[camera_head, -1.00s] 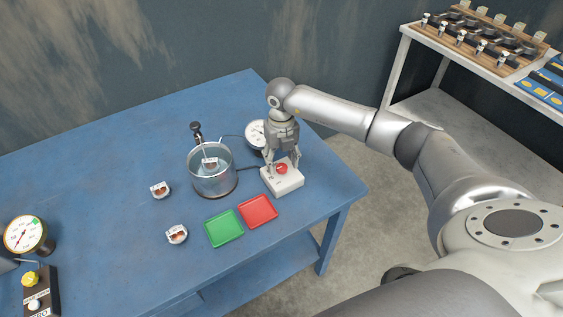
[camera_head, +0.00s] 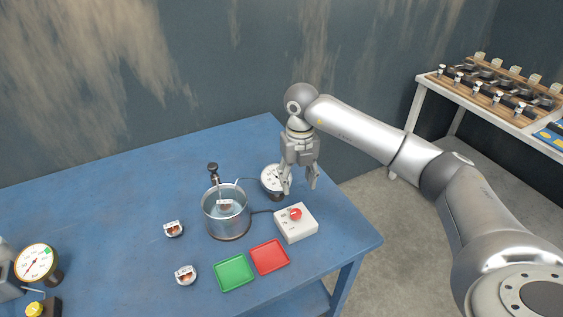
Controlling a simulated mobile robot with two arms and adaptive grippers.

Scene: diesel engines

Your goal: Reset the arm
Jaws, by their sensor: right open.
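My right gripper (camera_head: 299,187) is open and empty. It points down above the back of the white box with a red button (camera_head: 307,231), apart from it. My right arm (camera_head: 365,133) reaches in from the right. The fingers partly cover the white dial gauge (camera_head: 270,178) behind them. My left gripper is not in view.
On the blue table (camera_head: 110,210) stand a metal pot (camera_head: 228,224), a green tray (camera_head: 234,273), a red tray (camera_head: 270,257), two small labelled parts (camera_head: 173,229) (camera_head: 185,275) and a gauge (camera_head: 36,263). A rack table (camera_head: 490,100) stands at right. The table's back left is clear.

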